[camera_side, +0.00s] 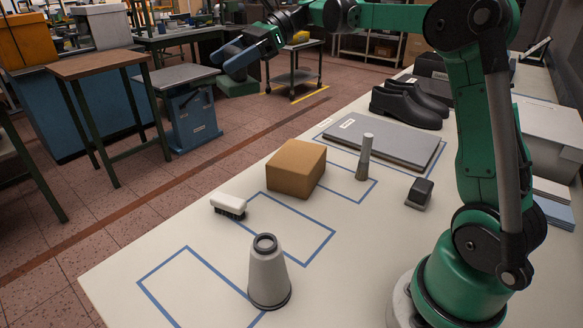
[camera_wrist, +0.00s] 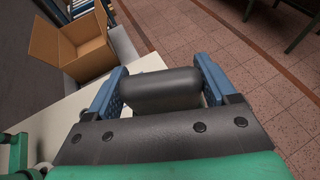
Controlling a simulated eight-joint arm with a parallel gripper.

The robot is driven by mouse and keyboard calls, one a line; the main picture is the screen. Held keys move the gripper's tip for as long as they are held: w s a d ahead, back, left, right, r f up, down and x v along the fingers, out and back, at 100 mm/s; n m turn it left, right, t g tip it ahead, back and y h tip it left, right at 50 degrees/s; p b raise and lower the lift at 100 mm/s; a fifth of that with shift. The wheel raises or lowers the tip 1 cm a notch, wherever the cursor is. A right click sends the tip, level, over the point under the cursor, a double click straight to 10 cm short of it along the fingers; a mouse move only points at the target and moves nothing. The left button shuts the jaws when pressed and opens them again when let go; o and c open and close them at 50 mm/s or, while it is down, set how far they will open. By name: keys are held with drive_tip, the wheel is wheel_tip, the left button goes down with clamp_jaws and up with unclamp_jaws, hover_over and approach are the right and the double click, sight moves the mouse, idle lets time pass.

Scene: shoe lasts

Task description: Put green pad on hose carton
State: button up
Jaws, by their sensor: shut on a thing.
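My gripper (camera_side: 243,53) is raised high beyond the far left side of the bench, well above the surface. In the wrist view its blue fingers (camera_wrist: 163,88) are shut on a dark grey, rounded block (camera_wrist: 160,90), which looks grey rather than green. In the side view that block is partly hidden behind the near finger. A plain brown box (camera_side: 296,166) sits closed on the bench. An open cardboard carton (camera_wrist: 76,44) with raised flaps shows in the wrist view at upper left. I cannot tell which of these is the hose carton.
On the bench stand a grey cone (camera_side: 268,275), a brush (camera_side: 229,206), a metal post (camera_side: 364,158), a small dark block (camera_side: 419,193), a grey slab (camera_side: 382,142) and black shoes (camera_side: 408,104).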

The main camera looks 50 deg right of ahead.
drive_tip(key=s+d+r+m+t+h, duration=0.1)
drive_tip(key=s+d+m+t, duration=0.1)
drive_tip(key=d, duration=0.4)
drive_tip(key=s+d+r+m+t+h, duration=0.2)
drive_tip(key=d, duration=0.4)
hover_over(295, 155)
drive_tip(key=shift+m+t, duration=0.3)
wheel_tip(295, 155, down, 20)
drive_tip(key=shift+w+f, duration=0.1)
drive_tip(key=shift+f, duration=0.05)
drive_tip(key=shift+f, duration=0.1)
